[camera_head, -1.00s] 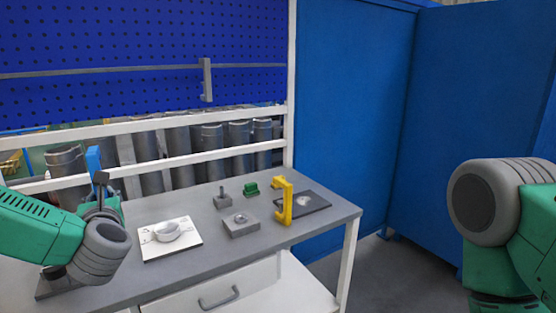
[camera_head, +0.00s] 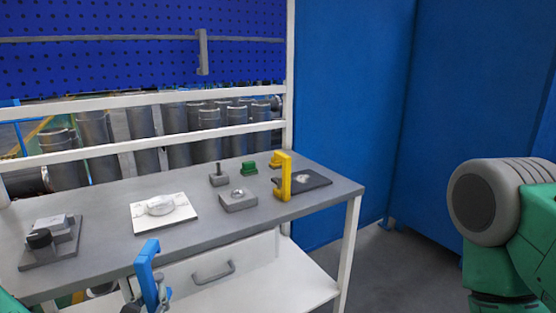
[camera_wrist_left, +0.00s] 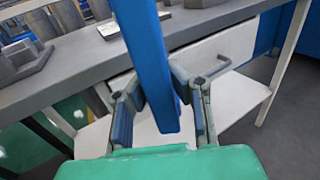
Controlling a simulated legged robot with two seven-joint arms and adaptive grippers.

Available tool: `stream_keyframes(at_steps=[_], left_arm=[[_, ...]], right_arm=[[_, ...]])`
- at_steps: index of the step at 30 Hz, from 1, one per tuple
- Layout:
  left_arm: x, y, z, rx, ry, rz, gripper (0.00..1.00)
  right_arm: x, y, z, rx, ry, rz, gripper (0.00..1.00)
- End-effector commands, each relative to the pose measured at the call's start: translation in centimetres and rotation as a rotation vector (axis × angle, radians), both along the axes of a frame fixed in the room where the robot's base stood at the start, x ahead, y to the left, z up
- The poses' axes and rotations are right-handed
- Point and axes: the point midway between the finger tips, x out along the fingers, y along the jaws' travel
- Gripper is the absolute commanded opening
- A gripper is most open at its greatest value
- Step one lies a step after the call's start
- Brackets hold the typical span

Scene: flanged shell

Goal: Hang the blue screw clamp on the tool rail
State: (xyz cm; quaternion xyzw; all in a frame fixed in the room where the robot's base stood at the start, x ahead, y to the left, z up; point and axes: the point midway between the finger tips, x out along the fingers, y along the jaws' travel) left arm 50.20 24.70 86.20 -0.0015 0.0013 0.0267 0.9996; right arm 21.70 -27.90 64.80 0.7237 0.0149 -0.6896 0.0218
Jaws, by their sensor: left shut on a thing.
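The blue screw clamp (camera_head: 149,272) is held upright in front of the bench's front edge, at the lower left of the head view. My left gripper (camera_head: 157,297) is shut on it, cut by the bottom edge. In the left wrist view, the clamp's blue bar (camera_wrist_left: 148,60) stands between the two fingers of my left gripper (camera_wrist_left: 160,105). The tool rail (camera_head: 120,39) is a thin grey bar across the blue pegboard, with a grey hook-shaped piece (camera_head: 202,52) on it. My right gripper is out of view.
The grey bench (camera_head: 110,195) holds a yellow clamp-like piece (camera_head: 285,177), a green piece (camera_head: 249,168), grey blocks (camera_head: 238,200), a white plate (camera_head: 164,213) and a dark fixture (camera_head: 50,245). White crossbars (camera_head: 140,99) run below the pegboard. Blue panels (camera_head: 350,120) stand at right.

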Motion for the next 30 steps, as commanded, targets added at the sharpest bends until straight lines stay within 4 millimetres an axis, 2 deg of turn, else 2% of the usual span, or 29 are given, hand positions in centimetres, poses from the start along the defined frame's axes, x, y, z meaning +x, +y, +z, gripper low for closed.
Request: stream_keyframes(at_steps=[1, 4, 17, 20, 26, 28, 30], left_arm=[[-0.8, -0.6, -1.1, -0.002, 0.0, -0.019, 0.0], [-1.7, -1.2, -1.9, -0.001, -0.002, -0.043, 0.0], [-2.4, -1.3, -2.3, -0.003, -0.001, -0.055, 0.0], [-3.6, -1.5, -3.2, -0.008, 0.008, -0.061, 0.0], [-7.6, -1.8, -5.0, -0.013, 0.015, -0.068, 0.0], [-8.8, -1.7, -5.2, -0.011, 0.012, -0.065, 0.0], [-9.7, -1.5, -5.4, -0.009, 0.006, -0.06, 0.0]], right_arm=[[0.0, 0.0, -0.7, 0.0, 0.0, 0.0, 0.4], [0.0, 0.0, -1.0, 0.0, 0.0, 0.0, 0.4], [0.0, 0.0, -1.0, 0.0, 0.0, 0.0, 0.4], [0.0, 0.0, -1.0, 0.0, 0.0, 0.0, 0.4], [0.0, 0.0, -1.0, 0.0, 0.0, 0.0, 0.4], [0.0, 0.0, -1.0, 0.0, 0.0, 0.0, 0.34], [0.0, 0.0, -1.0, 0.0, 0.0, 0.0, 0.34]])
